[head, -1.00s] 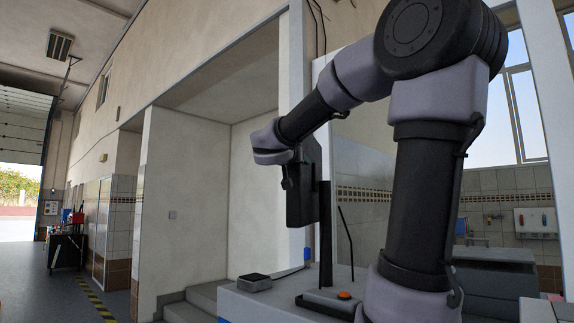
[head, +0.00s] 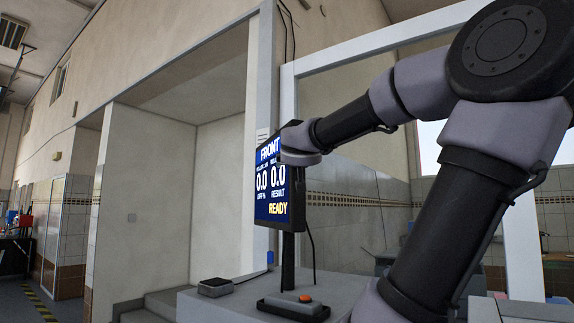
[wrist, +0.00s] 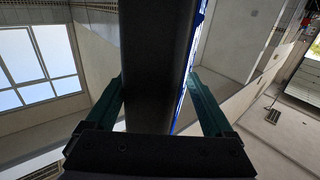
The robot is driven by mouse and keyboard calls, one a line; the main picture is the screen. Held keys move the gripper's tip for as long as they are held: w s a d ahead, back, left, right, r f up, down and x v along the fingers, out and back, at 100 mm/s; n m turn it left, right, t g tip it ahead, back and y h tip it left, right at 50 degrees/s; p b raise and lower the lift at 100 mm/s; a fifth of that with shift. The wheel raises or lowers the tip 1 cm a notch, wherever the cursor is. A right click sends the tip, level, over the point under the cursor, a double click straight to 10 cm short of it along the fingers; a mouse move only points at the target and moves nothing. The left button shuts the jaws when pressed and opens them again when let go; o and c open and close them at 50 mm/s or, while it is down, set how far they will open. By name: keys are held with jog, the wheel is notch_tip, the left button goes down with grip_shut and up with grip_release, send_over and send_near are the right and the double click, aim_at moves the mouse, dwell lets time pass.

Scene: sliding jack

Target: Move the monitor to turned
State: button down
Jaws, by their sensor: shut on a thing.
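The monitor (head: 270,187) stands on a dark post above a grey console in the head view. Its lit blue screen shows "FRONT", two "0.0" readings and "READY", and it faces left and toward my camera. My gripper (head: 298,150) is at the monitor's upper right edge, partly hidden by my own wrist. In the wrist view, the monitor's dark edge (wrist: 158,60) runs between the two green fingers of my gripper (wrist: 163,90), with a strip of blue screen on its right side. My gripper is shut on the monitor.
The grey console (head: 235,298) carries a control box with an orange button (head: 306,298) and a small dark device (head: 215,287). A white frame post (head: 288,95) stands behind the monitor. Steps (head: 150,305) lie to the left. Open floor shows at the far left.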

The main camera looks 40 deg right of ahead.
jog(key=shift+s+d+r+h, duration=0.2)
jog(key=shift+s+d+h, duration=0.1)
jog(key=shift+d, duration=0.35)
jog(key=shift+c, duration=1.1)
grip_release()
jog(key=shift+d, duration=0.15)
jog(key=v, duration=1)
jog(key=shift+s+a, duration=0.2)
jog(key=shift+a, duration=0.25)
jog(key=s+a+f+n+g+y, duration=0.1)
jog(key=a+f+g+y, duration=0.4)
jog(key=f, duration=0.6)
jog(key=a+f+g+y, duration=0.25)
jog(key=a+f, duration=0.45)
jog(key=f, duration=0.4)
jog(key=s+a+f+n+y, duration=0.1)
jog(key=a+f+y, duration=0.2)
jog(key=a, duration=0.5)
jog(key=shift+s+g+y, duration=0.3)
jog(key=shift+g+y, duration=0.15)
jog(key=shift+y, duration=0.3)
